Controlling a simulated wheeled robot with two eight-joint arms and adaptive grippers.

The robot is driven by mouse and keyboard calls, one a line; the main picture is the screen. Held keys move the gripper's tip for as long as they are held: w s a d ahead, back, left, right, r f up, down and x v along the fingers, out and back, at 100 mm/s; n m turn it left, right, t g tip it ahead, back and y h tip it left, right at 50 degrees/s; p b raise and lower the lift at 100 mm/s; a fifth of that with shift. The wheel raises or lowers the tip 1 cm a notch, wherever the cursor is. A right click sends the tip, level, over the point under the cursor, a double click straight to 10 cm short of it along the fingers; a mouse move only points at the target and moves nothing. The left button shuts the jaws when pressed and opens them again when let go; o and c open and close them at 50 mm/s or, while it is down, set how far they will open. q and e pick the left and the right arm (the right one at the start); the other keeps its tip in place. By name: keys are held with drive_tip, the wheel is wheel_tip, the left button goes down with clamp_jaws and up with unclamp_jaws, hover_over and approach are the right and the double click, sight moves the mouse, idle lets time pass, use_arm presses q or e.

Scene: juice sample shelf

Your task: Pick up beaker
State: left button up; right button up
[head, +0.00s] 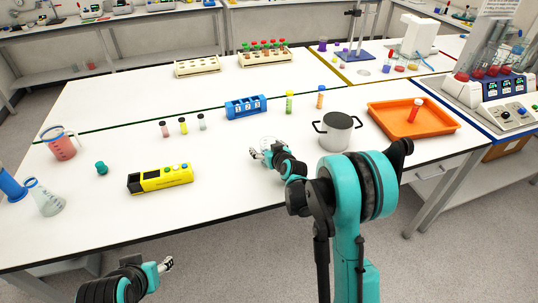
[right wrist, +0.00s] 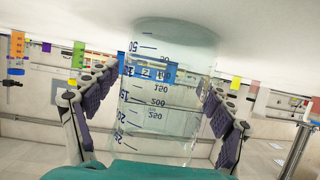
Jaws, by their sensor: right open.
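A clear glass beaker (right wrist: 170,85) with dark blue graduation marks fills the middle of the right wrist view, which shows the scene upside down. It stands between the two purple-padded fingers of my open right gripper (right wrist: 165,110), with the pads apart on either side of it. In the head view my right gripper (head: 262,154) is low over the white table, and the beaker (head: 268,140) shows only faintly there, partly hidden by the gripper. My left gripper (head: 166,264) is off the front edge of the table, away from the beaker; its finger opening is too small to judge.
A steel pot (head: 336,133) stands close right of my right gripper, with an orange tray (head: 440,128) beyond. A blue numbered block (head: 245,107) and small vials stand behind. A yellow device (head: 160,178) lies left. The table between that device and my right gripper is clear.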

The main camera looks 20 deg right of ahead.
sight(266, 139)
drive_tip(key=c, duration=1.5)
drive_tip(key=shift+r, duration=0.1)
drive_tip(key=shift+c, duration=0.3)
drive_tip(key=shift+r+p, duration=0.35)
drive_tip(key=shift+r, duration=0.3)
wheel_tip(266, 139, up, 3)
drive_tip(key=shift+f+p, duration=0.2)
drive_tip(key=shift+p, duration=0.4)
drive_tip(key=shift+w+d+r+p, duration=0.55)
drive_tip(key=shift+w+d+r, duration=0.45)
drive_tip(key=shift+d, duration=0.7)
drive_tip(key=shift+w+d+r+p, duration=0.55)
drive_tip(key=shift+w+d+r, duration=0.2)
drive_tip(key=shift+d+r, duration=0.8)
drive_tip(key=shift+w+d+r+p, duration=0.55)
drive_tip(key=shift+w+d+r, duration=0.35)
drive_tip(key=shift+d, duration=1)
drive_tip(key=shift+s, duration=0.1)
